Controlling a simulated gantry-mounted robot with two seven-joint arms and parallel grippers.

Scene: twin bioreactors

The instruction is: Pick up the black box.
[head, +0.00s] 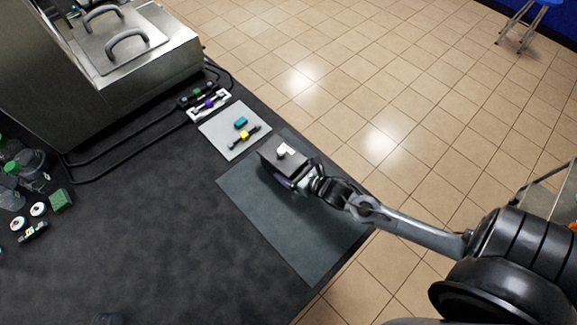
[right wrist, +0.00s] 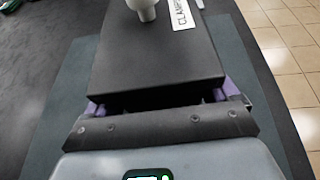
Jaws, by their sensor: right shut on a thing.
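The black box (head: 270,157) has a pale knob and a white label on its top. It is over the far part of the dark green-grey mat (head: 290,235) in the head view. In the right wrist view the black box (right wrist: 150,62) fills the middle, its label partly cut off by the top edge. My right gripper (head: 296,182) is shut on the near end of the box, with purple pads (right wrist: 160,100) showing at both sides. Whether the box touches the mat is hard to tell. My left gripper is not in view.
A light grey pad (head: 222,138) with a teal block (head: 240,122) and a yellow-and-black part (head: 244,136) lies just left of the box. A steel unit (head: 160,65) with hoses stands at upper left. Bottles (head: 30,165) stand at far left. The dark bench centre is clear.

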